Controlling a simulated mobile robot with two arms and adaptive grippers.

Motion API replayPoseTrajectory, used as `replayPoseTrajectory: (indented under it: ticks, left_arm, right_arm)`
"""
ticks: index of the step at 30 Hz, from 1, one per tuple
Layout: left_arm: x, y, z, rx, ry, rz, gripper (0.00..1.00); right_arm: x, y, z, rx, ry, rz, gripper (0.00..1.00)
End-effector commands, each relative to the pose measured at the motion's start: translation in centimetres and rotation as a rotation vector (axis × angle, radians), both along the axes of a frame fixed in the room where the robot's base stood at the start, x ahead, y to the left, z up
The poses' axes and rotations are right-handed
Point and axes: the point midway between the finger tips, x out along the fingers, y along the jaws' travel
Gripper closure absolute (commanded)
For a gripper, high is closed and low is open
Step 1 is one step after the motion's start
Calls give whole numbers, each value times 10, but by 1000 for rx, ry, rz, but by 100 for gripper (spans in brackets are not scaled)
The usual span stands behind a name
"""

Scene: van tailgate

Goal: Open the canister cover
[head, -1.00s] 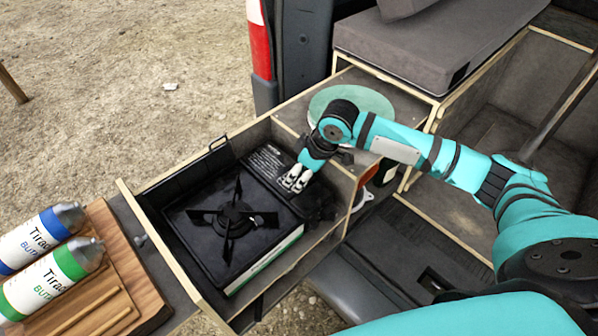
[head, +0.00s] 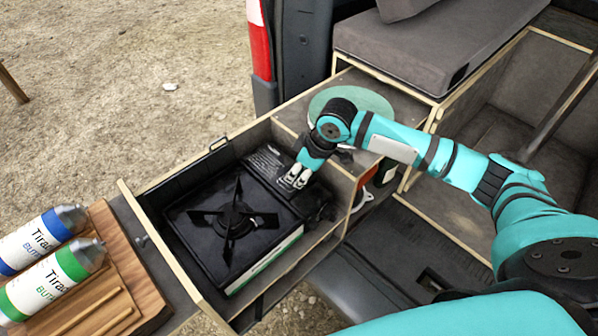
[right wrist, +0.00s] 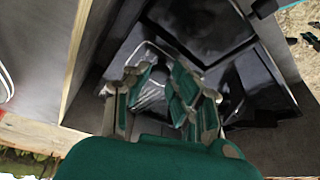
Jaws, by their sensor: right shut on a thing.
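The black gas stove (head: 232,222) sits in the pulled-out drawer, with its burner and pot support on the left. The canister cover (head: 266,164) is the dark panel along the stove's right side; it appears flat, and part of it is hidden by my gripper. My right gripper (head: 297,180) points down at the cover's near part, its fingers close together at the panel. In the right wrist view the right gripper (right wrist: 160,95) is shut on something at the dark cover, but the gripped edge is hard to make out. My left gripper is not in view.
Two butane canisters (head: 55,265) lie on a wooden board (head: 135,265) left of the drawer. The drawer's wooden wall (head: 165,245) surrounds the stove. A round greenish plate (head: 372,100) lies behind my right wrist. Grey cushions (head: 430,45) lie in the van.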

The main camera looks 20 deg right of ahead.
Motion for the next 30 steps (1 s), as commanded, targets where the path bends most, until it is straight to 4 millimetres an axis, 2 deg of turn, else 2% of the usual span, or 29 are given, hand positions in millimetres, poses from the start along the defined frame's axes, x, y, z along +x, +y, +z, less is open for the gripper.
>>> replayPoseTrajectory:
  ticks: [1, 9, 15, 20, 30]
  left_arm:
    - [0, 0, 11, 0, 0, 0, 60]
    - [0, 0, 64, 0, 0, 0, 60]
    - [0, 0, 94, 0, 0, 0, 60]
    - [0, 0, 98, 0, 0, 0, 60]
    - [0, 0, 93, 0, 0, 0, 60]
  right_arm:
    - [1, 1, 9, -4, 12, 0, 100]
    - [10, 5, 41, -52, 150, 0, 100]
    - [23, 10, 61, -105, 297, -1, 100]
    - [33, 14, 72, -143, 398, 1, 100]
    - [48, 19, 86, -190, 531, 1, 100]
